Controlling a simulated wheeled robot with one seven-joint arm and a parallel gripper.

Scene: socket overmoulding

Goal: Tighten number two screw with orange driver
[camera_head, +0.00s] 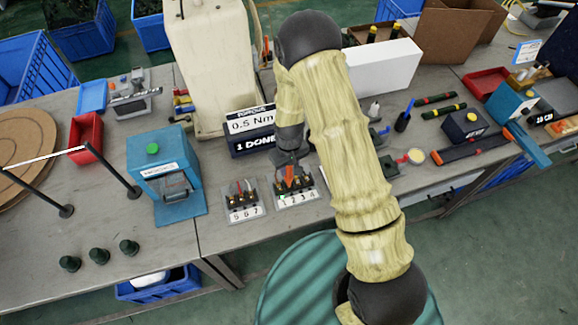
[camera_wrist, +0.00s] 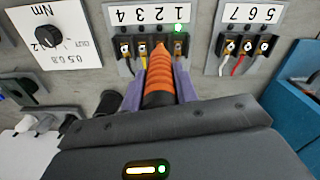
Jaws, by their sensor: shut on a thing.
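My gripper (camera_wrist: 158,88) is shut on the orange driver (camera_wrist: 166,72), with a finger on each side of its ribbed handle. The driver also shows in the head view (camera_head: 289,175), pointing down at the terminal block marked 1 to 4 (camera_head: 297,194). In the wrist view this block (camera_wrist: 150,15) appears upside down. The driver's tip is at the number two place and hides that screw; I cannot tell whether it touches. A green light (camera_wrist: 178,28) shows beside number 1. The display (camera_head: 252,132) reads 0.5 Nm and 1 DONE.
A second block marked 5 to 7 (camera_head: 243,202) stands close by on the left. A blue press-like box (camera_head: 160,160) stands farther left. A torque dial panel (camera_wrist: 48,38) shows in the wrist view. The bench front between the blocks and its edge is clear.

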